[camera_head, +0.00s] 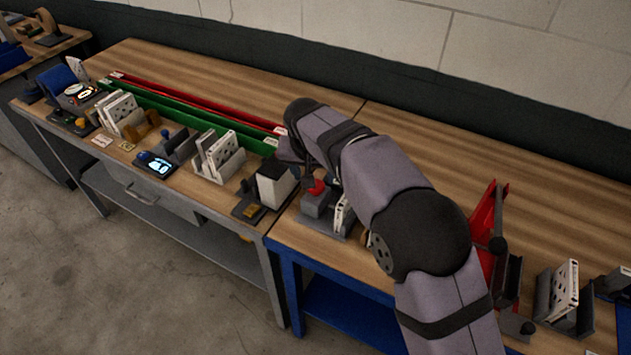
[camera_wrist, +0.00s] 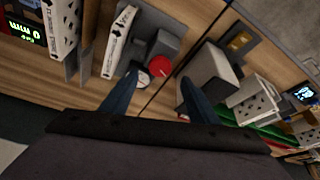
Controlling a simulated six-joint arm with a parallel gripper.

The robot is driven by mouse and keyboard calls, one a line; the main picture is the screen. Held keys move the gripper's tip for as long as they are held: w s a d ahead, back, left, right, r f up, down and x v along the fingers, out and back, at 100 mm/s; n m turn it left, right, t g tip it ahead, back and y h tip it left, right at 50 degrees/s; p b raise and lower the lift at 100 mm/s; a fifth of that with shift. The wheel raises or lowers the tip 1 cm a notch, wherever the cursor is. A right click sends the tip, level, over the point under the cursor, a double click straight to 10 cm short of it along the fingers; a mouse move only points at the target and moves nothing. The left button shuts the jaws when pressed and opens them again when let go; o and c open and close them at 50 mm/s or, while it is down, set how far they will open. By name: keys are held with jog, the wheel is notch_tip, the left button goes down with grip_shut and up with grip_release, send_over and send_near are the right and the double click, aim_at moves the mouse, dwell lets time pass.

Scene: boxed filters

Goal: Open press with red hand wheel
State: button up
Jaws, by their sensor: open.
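The red hand wheel (camera_head: 316,187) sits on a grey press (camera_head: 318,205) near the seam between the two benches. In the wrist view the wheel (camera_wrist: 160,66) shows as a red disc on the dark grey press body (camera_wrist: 152,28). A white perforated filter (camera_wrist: 118,42) stands beside the wheel, apparently in the press. My gripper (camera_wrist: 157,78) is open, with one blue-grey finger on each side of the wheel in the picture. Nothing shows between the fingers as gripped. I cannot tell how far the fingertips are from the wheel. In the head view my arm hides the fingers.
A white-and-dark box (camera_head: 275,186) stands close by the press on the left bench. Filter racks (camera_head: 218,155) and green and red rails (camera_head: 190,115) lie further left. A red upright frame (camera_head: 487,225) stands right of my arm. The back of the right bench is clear.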

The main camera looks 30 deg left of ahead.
aim_at(316, 189)
jog(key=shift+p+x, duration=1.3)
jog(key=shift+x, duration=1.95)
jog(key=c, duration=1)
